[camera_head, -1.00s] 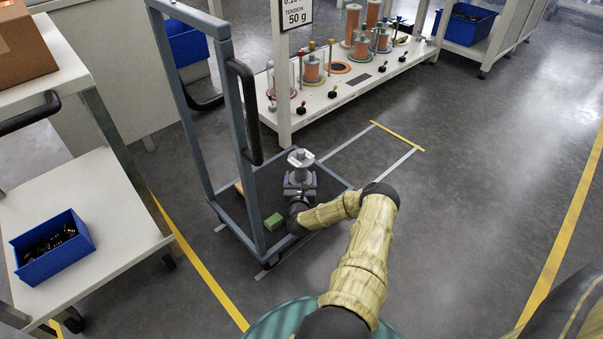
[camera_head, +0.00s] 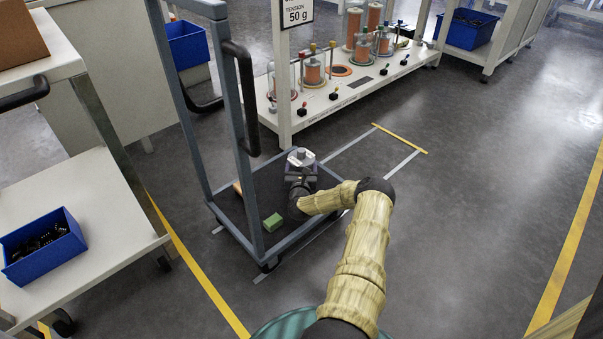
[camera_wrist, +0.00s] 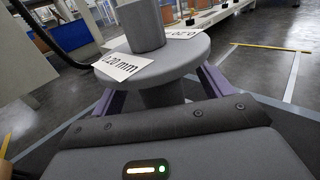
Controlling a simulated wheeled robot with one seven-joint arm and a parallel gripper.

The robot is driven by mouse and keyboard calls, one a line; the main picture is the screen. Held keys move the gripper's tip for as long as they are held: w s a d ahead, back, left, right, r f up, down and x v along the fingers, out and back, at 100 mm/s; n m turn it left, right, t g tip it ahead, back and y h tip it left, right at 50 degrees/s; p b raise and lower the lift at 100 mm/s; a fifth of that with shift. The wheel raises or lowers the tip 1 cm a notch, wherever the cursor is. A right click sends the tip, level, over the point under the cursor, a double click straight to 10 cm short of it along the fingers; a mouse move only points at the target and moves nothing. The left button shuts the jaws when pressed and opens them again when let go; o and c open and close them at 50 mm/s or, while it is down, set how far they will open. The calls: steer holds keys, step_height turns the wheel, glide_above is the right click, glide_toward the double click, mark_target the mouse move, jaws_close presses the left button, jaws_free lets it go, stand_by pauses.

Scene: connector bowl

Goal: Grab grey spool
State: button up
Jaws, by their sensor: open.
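The grey spool (camera_wrist: 165,55) fills the upper middle of the wrist view. It stands upright, with a round flange, a thick post on top and white labels, one reading ".20 mm". My gripper (camera_wrist: 160,97) is open, with a purple finger on each side of the spool's narrower core, below the flange. The core's lower part is hidden behind my gripper body. I cannot tell whether the fingers touch it. In the head view, the spool (camera_head: 300,157) shows its pale top just beyond my gripper (camera_head: 301,174), over the cart's dark deck.
The cart's grey frame (camera_head: 243,140) rises left of my gripper. A green block (camera_head: 273,222) lies on its deck (camera_head: 262,190). A white bench (camera_head: 345,95) with copper spools stands behind. A blue bin (camera_head: 42,247) sits on the left shelf. Floor to the right is clear.

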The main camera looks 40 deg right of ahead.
steer(key=shift+b+x, duration=0.3)
steer(key=shift+x, duration=0.65)
steer(key=shift+c, duration=0.5)
steer(key=c, duration=1.1)
